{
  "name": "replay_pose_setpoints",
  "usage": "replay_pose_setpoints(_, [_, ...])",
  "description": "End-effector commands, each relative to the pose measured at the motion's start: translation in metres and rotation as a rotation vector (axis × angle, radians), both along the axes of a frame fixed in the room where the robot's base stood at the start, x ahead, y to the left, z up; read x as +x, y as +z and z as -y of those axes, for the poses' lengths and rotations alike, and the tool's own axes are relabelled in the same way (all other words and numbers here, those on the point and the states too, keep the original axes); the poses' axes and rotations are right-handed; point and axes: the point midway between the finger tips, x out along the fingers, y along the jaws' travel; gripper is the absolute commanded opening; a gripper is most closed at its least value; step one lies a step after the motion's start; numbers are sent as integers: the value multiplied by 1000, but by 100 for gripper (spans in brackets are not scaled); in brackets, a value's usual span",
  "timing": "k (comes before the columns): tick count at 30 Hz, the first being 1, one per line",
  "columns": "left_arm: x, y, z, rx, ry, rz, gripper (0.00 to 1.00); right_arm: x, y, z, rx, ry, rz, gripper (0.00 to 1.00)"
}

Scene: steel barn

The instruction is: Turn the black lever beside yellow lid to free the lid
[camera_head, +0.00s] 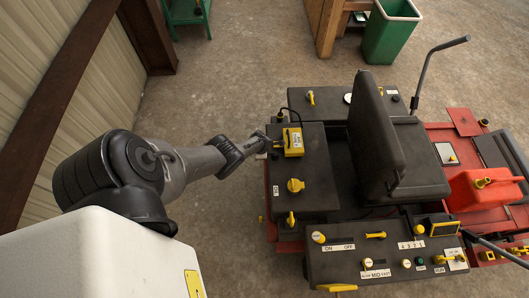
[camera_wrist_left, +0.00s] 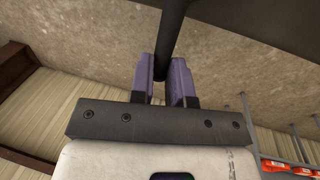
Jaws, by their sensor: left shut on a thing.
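The yellow lid (camera_head: 293,142), a small box shape with a white label, sits on the dark left console of the red machine. My left gripper (camera_head: 268,143) reaches in from the left and ends just left of the lid. In the left wrist view, my left gripper's purple fingers (camera_wrist_left: 166,80) are shut on a dark rod, which I take to be the black lever (camera_wrist_left: 175,25). The lever is small and largely hidden by the gripper in the head view, so its exact angle cannot be told. My right gripper is in neither view.
A yellow knob (camera_head: 295,186) stands on the same console below the lid. A thin black cable arches above the lid. A black seat (camera_head: 378,130) rises to the right. A front panel (camera_head: 345,262) carries switches. Open concrete floor (camera_head: 225,85) lies around the machine.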

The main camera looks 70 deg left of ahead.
Motion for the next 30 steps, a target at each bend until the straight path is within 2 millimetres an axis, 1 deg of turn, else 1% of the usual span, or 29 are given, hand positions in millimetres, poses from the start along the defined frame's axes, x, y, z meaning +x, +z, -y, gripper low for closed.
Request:
replay_pose_setpoints(10, [-1,0,0,-3,12,0,0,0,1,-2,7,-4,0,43])
replay_pose_setpoints(11, [-1,0,0,-4,12,0,18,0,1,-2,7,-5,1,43])
replay_pose_setpoints(18, [-1,0,0,-2,10,0,41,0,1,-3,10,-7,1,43])
replay_pose_setpoints(19, [-1,0,0,-2,9,1,42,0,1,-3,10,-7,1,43])
replay_pose_setpoints(26, [0,1,0,-2,8,1,42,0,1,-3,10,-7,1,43])
replay_pose_setpoints(30, [-1,9,1,-1,8,1,42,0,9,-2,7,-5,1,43])
